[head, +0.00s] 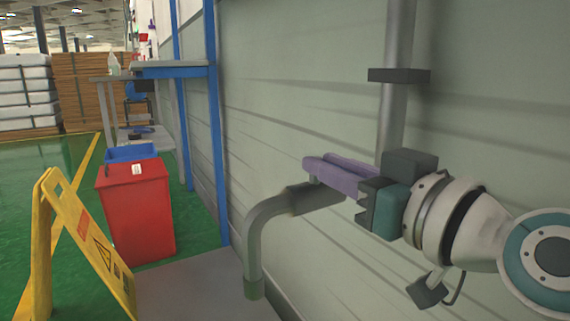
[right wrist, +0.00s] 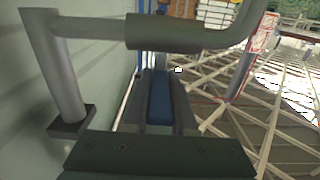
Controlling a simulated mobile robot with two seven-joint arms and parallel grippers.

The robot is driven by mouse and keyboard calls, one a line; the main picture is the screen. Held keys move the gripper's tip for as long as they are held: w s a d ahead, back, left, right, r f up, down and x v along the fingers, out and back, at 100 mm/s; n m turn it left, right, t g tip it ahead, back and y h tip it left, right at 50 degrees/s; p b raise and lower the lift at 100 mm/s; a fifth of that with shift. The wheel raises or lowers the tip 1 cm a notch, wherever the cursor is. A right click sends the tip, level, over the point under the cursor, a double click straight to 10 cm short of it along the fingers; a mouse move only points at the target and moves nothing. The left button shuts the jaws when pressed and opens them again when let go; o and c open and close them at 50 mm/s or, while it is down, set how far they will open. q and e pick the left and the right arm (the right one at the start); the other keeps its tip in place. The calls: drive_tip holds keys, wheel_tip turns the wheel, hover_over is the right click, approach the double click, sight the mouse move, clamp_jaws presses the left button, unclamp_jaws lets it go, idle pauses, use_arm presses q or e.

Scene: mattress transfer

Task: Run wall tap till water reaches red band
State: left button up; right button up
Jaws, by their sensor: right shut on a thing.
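The wall tap shows in the head view as a grey pipe down the wall (head: 395,120) and a curved grey spout (head: 262,235) that points down. My right gripper (head: 325,170), with two lavender fingers, reaches left along the wall, level with the tap's body. It is shut. In the right wrist view, which is upside down, a narrow blue piece (right wrist: 159,100) lies between its fingers, and looks like the tap's lever. The tap's pipe (right wrist: 65,75) also shows there. I see no water, and no vessel with a red band. My left gripper is not in view.
A yellow folding floor sign (head: 95,250) and a red bin (head: 137,210) stand at the left. A blue-framed table (head: 170,70) stands against the wall behind them. Stacked pallets (head: 85,85) are far back. Green floor is clear at the far left.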

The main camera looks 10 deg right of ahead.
clamp_jaws()
idle(0.6)
idle(0.3)
drive_tip(key=shift+f, duration=0.1)
drive_tip(key=shift+w+d+n+g+y+b, duration=0.25)
drive_tip(key=shift+n+g+y+b, duration=1.1)
drive_tip(key=shift+b, duration=1.9)
drive_tip(key=shift+w+d+n+g+y+b, duration=0.1)
drive_tip(key=shift+d+n+g+y+b, duration=0.15)
drive_tip(key=shift+n+g+y+b, duration=2.1)
drive_tip(key=shift+w+d+m+t+y+b, duration=0.2)
drive_tip(key=shift+y+b, duration=0.5)
drive_tip(key=shift+b, duration=3.5)
drive_tip(key=o, duration=0.7)
unclamp_jaws()
